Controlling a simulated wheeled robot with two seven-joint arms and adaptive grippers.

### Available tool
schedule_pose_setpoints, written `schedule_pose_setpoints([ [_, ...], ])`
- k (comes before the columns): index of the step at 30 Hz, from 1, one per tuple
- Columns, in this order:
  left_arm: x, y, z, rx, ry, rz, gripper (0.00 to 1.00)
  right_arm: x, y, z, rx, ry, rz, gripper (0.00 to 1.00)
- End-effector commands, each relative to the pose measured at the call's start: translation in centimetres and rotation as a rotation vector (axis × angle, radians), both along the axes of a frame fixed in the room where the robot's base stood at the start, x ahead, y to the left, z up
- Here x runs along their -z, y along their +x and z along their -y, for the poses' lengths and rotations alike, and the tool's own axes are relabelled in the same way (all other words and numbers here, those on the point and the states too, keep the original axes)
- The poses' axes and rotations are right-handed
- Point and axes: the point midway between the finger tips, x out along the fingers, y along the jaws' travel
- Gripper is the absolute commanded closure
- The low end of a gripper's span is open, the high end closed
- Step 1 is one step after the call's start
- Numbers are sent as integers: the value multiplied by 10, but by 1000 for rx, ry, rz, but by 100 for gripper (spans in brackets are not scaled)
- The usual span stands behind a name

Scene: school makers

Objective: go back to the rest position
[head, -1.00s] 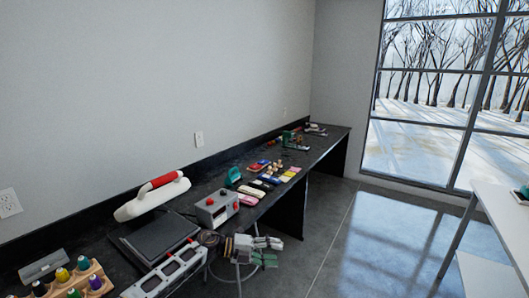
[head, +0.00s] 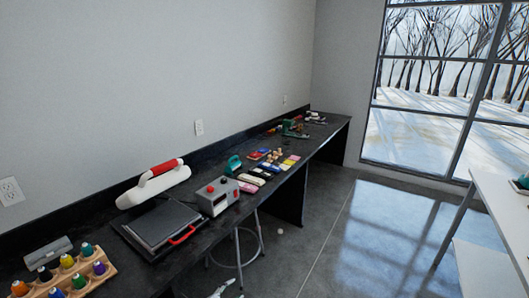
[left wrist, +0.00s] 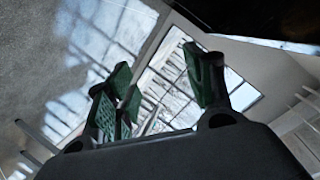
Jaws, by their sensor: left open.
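My left gripper shows in the left wrist view (left wrist: 165,85). Its green-padded fingers are spread apart with nothing between them. Behind the fingers are the floor and the window, and no object is near them. In the head view only a small pale piece shows at the bottom edge, and I cannot tell whether it is part of my gripper. My right gripper is in neither view.
A long black bench (head: 112,262) runs along the wall, carrying a grey box (head: 217,197), a flat black device (head: 160,225) and a thread-spool rack (head: 98,268). A stool (head: 238,245) stands under its front edge. A white table (head: 490,195) is at right. Floor between is open.

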Motion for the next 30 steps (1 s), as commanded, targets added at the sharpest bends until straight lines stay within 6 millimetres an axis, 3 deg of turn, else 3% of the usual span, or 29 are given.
schedule_pose_setpoints([
  [3,43,-27,-22,-97,-8,-99,47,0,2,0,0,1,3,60],
  [8,94,-66,-50,-216,-15,-225,47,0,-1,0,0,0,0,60],
  [15,163,-136,-87,-378,-13,-409,47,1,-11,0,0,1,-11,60],
  [23,226,-225,-119,-536,-4,-607,47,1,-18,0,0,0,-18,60],
  [30,273,-317,-142,-669,9,-789,47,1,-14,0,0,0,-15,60],
])
